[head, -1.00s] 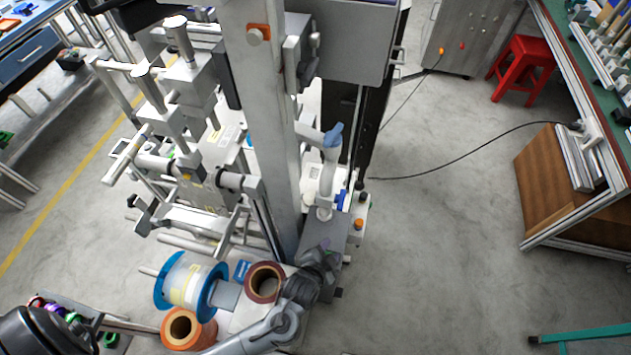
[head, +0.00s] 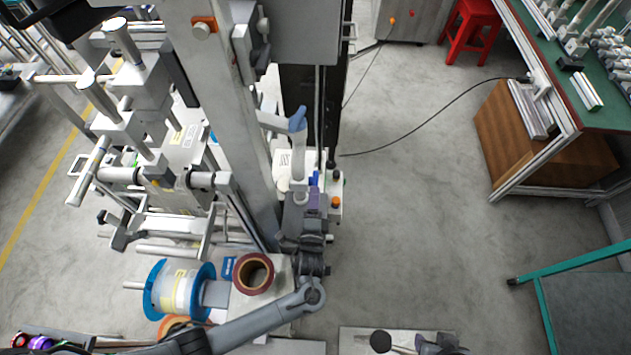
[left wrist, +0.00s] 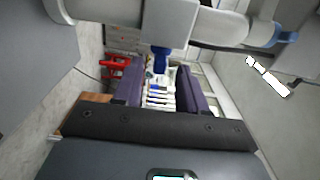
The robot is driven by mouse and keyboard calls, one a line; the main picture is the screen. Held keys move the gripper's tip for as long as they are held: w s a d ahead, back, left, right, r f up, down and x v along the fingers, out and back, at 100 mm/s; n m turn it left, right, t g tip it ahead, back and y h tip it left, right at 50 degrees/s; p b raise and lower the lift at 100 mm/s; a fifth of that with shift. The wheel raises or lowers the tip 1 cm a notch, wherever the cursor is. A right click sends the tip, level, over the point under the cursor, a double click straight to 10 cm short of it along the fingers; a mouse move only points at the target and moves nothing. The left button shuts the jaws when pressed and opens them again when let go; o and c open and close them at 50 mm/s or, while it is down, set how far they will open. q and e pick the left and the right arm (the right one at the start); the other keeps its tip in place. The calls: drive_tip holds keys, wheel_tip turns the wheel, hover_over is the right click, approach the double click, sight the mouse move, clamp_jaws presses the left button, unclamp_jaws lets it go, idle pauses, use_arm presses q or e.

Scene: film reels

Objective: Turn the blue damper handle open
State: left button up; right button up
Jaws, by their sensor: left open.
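The blue damper handle (head: 315,178) is a small dark blue piece beside the machine's column in the head view. In the left wrist view the handle (left wrist: 161,58) hangs below a pale block, between my two purple fingers. My left gripper (head: 314,192) points away from me at the handle, its fingers open on either side of it. The left wrist view shows the open gripper (left wrist: 160,88) with clear gaps beside the handle. I cannot tell whether a finger touches it. My right gripper is not seen.
A pale jointed pipe with a light blue tip (head: 298,118) rises just behind the handle. The grey column (head: 240,120) stands close on the left. A brown-red reel (head: 253,273) and a blue-flanged reel (head: 180,289) lie near my left forearm. Open floor (head: 410,230) is on the right.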

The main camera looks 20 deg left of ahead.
sight(315, 180)
use_arm(q)
drive_tip(key=shift+b+x, duration=0.6)
drive_tip(key=shift+x, duration=2.45)
